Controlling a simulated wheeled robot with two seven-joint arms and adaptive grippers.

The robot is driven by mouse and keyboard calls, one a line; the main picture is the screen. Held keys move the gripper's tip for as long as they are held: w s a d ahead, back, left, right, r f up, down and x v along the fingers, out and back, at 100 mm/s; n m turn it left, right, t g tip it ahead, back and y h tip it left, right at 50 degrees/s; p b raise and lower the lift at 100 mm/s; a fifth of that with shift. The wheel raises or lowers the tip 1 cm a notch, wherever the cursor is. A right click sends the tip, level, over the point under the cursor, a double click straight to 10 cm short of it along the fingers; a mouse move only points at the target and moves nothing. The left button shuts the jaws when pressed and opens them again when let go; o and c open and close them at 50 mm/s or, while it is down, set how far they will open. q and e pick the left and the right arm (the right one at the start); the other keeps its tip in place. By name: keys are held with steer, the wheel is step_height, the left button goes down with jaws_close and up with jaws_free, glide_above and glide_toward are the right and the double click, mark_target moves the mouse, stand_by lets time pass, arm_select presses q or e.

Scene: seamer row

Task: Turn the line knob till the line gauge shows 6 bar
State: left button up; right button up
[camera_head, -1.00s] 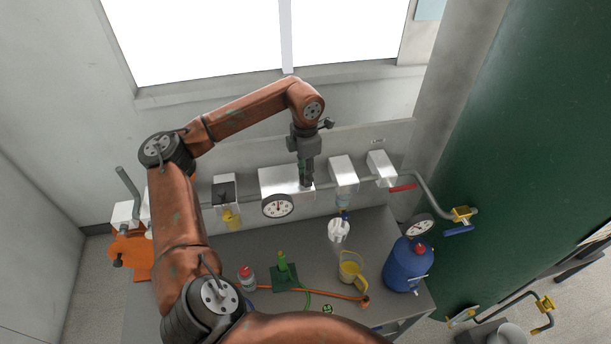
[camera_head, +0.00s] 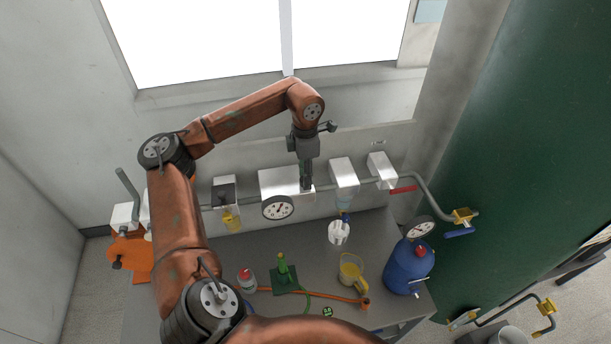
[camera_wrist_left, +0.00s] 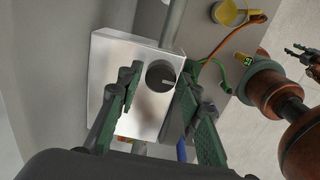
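The line gauge (camera_head: 278,207) is a round white dial with a dark rim, in front of a pale box (camera_head: 275,180) on the wall pipe. Its needle points to the upper right; the numbers are too small to read. The dark round line knob (camera_wrist_left: 160,75) sits on the box face, its pale mark pointing right in the left wrist view. My left gripper (camera_head: 306,187) is at the box; its fingers (camera_wrist_left: 160,80) stand either side of the knob with narrow gaps showing. A dark pronged part at the right edge may be my right gripper (camera_wrist_left: 303,60).
The grey bench (camera_head: 215,262) below holds a yellow jug (camera_head: 351,272), a white cup (camera_head: 339,232), a red-capped bottle (camera_head: 246,279) and a green stand (camera_head: 283,272). A blue tank (camera_head: 408,267) with a gauge stands at right. More boxes, including one at right (camera_head: 381,170), line the pipe.

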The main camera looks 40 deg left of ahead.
arm_select(q)
steer(key=shift+o, duration=1.1)
step_height(320, 180, up, 12)
steer(key=shift+f, duration=0.15)
